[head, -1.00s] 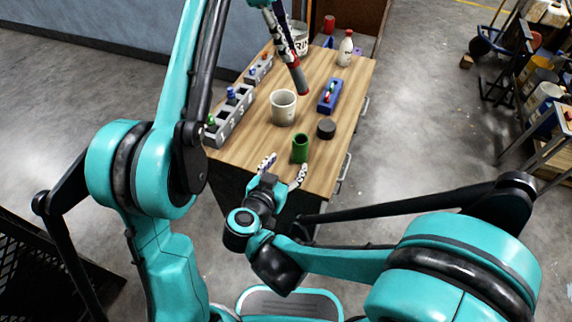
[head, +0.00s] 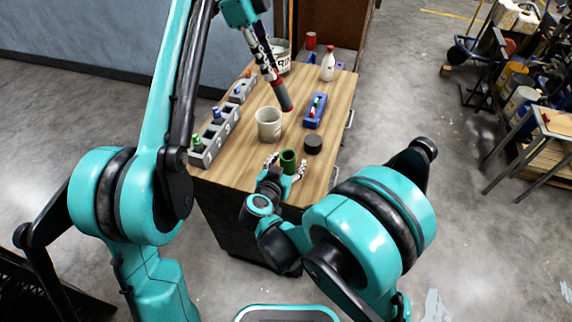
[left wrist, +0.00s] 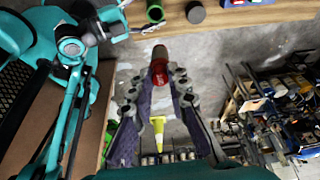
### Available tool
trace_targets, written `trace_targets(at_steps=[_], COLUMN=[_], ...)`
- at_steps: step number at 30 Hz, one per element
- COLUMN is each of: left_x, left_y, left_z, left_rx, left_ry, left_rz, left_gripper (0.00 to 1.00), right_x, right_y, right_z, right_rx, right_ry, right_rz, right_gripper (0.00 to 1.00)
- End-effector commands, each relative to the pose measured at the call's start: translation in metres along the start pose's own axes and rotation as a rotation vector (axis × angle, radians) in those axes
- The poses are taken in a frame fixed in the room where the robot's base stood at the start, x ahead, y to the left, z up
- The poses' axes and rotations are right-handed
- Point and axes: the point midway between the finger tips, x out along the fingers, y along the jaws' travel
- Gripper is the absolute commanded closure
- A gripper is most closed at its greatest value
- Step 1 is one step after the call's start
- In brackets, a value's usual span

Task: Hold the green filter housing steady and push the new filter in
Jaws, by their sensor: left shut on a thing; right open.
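The green filter housing (head: 288,161) stands upright near the front edge of the wooden table. It shows from above in the left wrist view (left wrist: 155,12). My right gripper (head: 286,167) is open at table height, with one finger on each side of the housing. I cannot tell whether they touch it. My left gripper (head: 267,63) is shut on the filter (head: 284,101), a dark cylinder with a red part, and holds it tilted above the table behind the housing. In the left wrist view the filter (left wrist: 160,70) sticks out between the fingertips.
A white mug (head: 268,124) stands behind the housing, and a dark round puck (head: 313,144) lies to its right. A blue tray (head: 314,111), a grey numbered rack (head: 215,138) and a white bottle (head: 327,66) stand farther out. The table's front right corner is clear.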

Motion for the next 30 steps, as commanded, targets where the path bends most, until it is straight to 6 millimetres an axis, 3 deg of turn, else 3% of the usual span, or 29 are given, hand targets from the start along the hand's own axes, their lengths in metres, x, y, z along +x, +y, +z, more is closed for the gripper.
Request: trace_targets(at_steps=[3, 4, 9, 11, 16, 24, 30], left_x=[0.0, 0.0, 0.0, 0.0, 0.011, 0.081, 0.102], left_y=[0.0, 0.0, 0.0, 0.0, -0.001, -0.001, -0.001], left_z=[0.0, 0.0, 0.0, 0.0, -0.002, -0.009, -0.007], left_rx=[0.0, 0.0, 0.0, 0.0, 0.007, 0.056, 0.069], left_ry=[0.0, 0.0, 0.0, 0.0, -0.031, -0.276, -0.351], left_rz=[0.0, 0.0, 0.0, 0.0, 0.007, 0.022, 0.011], left_gripper=[1.0, 1.0, 1.0, 1.0, 1.0, 1.0, 1.0], right_x=[0.0, 0.0, 0.0, 0.0, -0.001, -0.001, -0.001], right_y=[0.0, 0.0, 0.0, 0.0, 0.0, 0.0, 0.0], right_z=[0.0, 0.0, 0.0, 0.0, 0.0, 0.0, 0.0], right_rx=[0.0, 0.0, 0.0, 0.0, 0.0, 0.0, 0.0], right_ry=[0.0, 0.0, 0.0, 0.0, 0.0, 0.0, 0.0], right_rz=[0.0, 0.0, 0.0, 0.0, 0.0, 0.0, 0.0], right_gripper=[0.37, 0.42, 0.87, 1.0, 1.0, 1.0, 1.0])
